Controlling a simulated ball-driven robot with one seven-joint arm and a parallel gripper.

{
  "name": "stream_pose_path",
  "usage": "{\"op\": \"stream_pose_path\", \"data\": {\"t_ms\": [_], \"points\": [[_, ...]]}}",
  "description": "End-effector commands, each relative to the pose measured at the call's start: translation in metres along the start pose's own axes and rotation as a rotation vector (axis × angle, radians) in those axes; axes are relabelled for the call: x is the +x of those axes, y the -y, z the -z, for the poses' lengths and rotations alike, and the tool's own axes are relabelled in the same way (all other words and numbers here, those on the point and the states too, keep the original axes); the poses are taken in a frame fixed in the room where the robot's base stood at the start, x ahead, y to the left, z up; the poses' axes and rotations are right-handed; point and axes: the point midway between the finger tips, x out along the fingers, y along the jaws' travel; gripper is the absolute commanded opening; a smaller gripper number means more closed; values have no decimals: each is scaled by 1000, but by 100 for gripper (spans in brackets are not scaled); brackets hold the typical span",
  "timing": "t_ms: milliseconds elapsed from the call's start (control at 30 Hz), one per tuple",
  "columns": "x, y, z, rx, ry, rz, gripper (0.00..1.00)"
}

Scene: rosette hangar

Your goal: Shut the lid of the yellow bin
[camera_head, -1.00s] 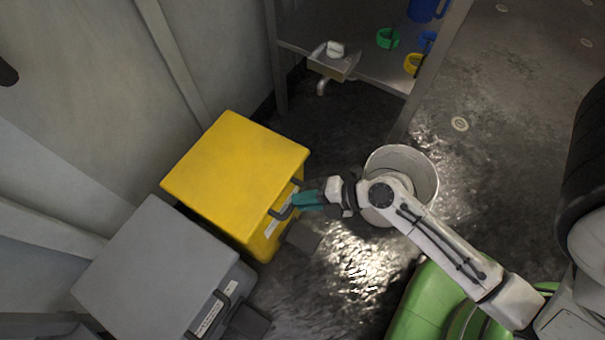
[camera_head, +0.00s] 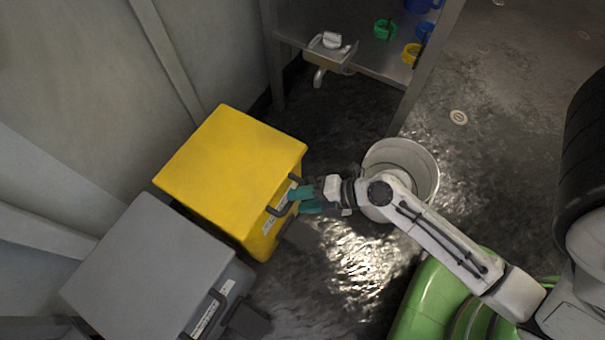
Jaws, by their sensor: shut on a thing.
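The yellow bin (camera_head: 262,243) stands on the dark floor at the left of centre, with its flat yellow lid (camera_head: 228,175) over the top. The lid looks down or nearly down; I cannot tell whether a thin gap is left. A dark handle (camera_head: 281,203) sticks out at the front right side of the bin, by a white label. My gripper (camera_head: 300,200), with teal fingers, reaches in from the right and is shut on the handle. The fingers partly hide the handle.
A grey lidded bin (camera_head: 150,270) stands close beside the yellow one. A round pale bucket (camera_head: 425,160) is under my arm. A green rounded object (camera_head: 428,300) lies at the bottom. A shelf (camera_head: 375,60) with coloured rings and a wall are behind.

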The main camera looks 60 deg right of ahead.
Motion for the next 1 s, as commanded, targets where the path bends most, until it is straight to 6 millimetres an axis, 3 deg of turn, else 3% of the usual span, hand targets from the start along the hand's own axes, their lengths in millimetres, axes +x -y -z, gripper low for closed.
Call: {"op": "stream_pose_path", "data": {"t_ms": [33,133,567,1000], "points": [[0,9,1,5,-5,18,34],[0,8,1,5,-5,17,42],[-5,6,0,6,-2,13,42],[-81,3,0,3,-1,11,42]]}}
